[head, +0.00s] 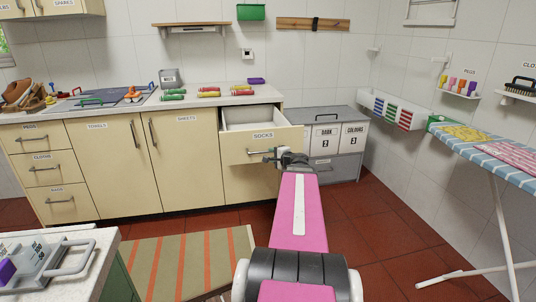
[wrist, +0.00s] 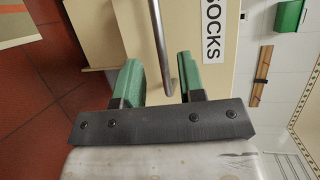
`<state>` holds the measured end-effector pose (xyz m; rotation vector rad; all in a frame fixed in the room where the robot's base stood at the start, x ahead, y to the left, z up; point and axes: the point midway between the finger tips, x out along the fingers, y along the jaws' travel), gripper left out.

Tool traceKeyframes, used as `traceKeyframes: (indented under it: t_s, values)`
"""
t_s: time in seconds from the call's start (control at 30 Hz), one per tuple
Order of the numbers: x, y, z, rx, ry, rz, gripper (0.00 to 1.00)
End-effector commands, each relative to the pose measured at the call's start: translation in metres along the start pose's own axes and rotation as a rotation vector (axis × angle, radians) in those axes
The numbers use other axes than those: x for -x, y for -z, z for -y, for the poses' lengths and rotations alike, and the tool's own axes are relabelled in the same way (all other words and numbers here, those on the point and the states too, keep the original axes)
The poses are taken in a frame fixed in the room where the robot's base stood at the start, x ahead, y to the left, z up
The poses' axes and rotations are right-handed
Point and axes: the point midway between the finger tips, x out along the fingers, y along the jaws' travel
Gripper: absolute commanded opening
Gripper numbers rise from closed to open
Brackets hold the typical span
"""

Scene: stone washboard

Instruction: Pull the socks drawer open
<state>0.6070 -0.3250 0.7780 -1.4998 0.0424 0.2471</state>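The socks drawer (head: 240,148) is a cream front labelled "SOCKS", at the right end of the counter. It stands partly open, with its pale, empty-looking inside (head: 250,117) showing from above. Its metal bar handle is at the front's middle; in the wrist view the handle (wrist: 159,42) runs down between my fingers. My gripper (head: 273,157) is at the handle's right part. In the wrist view, my gripper's green fingers (wrist: 159,80) are apart, one on each side of the bar, with visible gaps. The handle's far end is partly hidden by my gripper in the head view.
Grey laundry boxes (head: 332,168) marked "DARK" and "COLOURS" stand right of the drawer. A striped rug (head: 190,262) lies on the red floor. An ironing board (head: 500,158) stands at right, and a near counter (head: 88,280) at lower left. Red floor is clear right of my arm.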

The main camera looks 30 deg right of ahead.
Motion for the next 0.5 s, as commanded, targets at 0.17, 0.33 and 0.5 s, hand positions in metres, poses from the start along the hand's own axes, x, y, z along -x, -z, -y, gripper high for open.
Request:
traceKeyframes:
  t_s: [0.17,0.33,0.5]
  values:
    - [0.031,-0.001,0.000,0.000,0.000,-0.001,0.36]
    - [0.045,-0.001,0.000,0.000,0.000,0.000,0.36]
    - [0.048,0.000,0.000,0.001,0.000,0.001,0.36]
